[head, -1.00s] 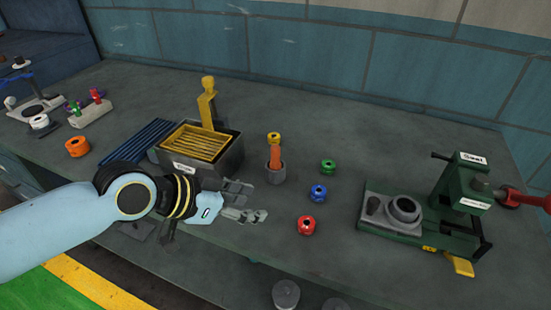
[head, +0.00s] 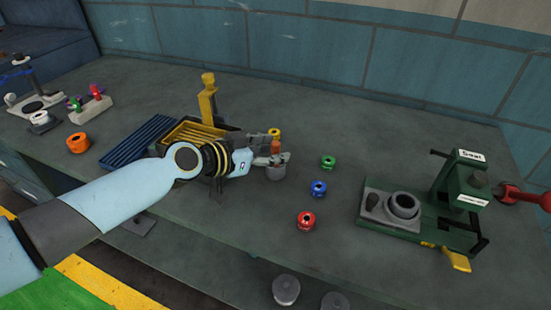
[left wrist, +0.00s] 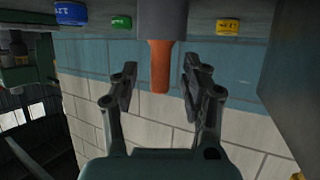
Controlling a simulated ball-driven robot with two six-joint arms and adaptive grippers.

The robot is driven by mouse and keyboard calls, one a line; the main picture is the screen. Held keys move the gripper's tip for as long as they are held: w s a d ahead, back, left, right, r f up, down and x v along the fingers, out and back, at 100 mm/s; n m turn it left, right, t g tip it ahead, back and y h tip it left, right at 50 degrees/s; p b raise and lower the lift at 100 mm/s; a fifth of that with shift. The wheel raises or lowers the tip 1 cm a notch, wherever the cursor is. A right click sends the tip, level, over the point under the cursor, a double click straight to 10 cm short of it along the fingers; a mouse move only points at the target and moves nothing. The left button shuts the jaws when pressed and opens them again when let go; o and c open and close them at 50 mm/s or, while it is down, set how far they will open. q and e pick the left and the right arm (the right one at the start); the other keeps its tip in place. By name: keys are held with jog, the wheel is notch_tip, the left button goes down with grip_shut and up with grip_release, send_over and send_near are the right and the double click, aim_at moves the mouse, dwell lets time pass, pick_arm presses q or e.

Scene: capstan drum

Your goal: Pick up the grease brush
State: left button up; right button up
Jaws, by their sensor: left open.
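The grease brush stands in a grey cup (head: 276,173) on the bench; its orange handle (head: 275,147) sticks up and its lower end is hidden in the cup. In the left wrist view, which is upside down, the orange handle (left wrist: 159,66) hangs from the cup (left wrist: 161,18) between the two fingers. My left gripper (head: 279,150) is open, its fingertips on either side of the handle just above the cup rim. It shows in the left wrist view (left wrist: 158,80) with gaps beside the handle. My right gripper is not in view.
A yellow spool (head: 274,132) is behind the handle. Green (head: 328,162), blue (head: 318,188) and red (head: 306,221) spools are right of the cup. A bin with yellow slats (head: 190,132) is close to my left wrist. A green press (head: 460,205) stands at the right.

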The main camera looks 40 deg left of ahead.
pick_arm(q)
jog(key=shift+x, duration=0.85)
jog(key=shift+s, duration=0.1)
grip_shut()
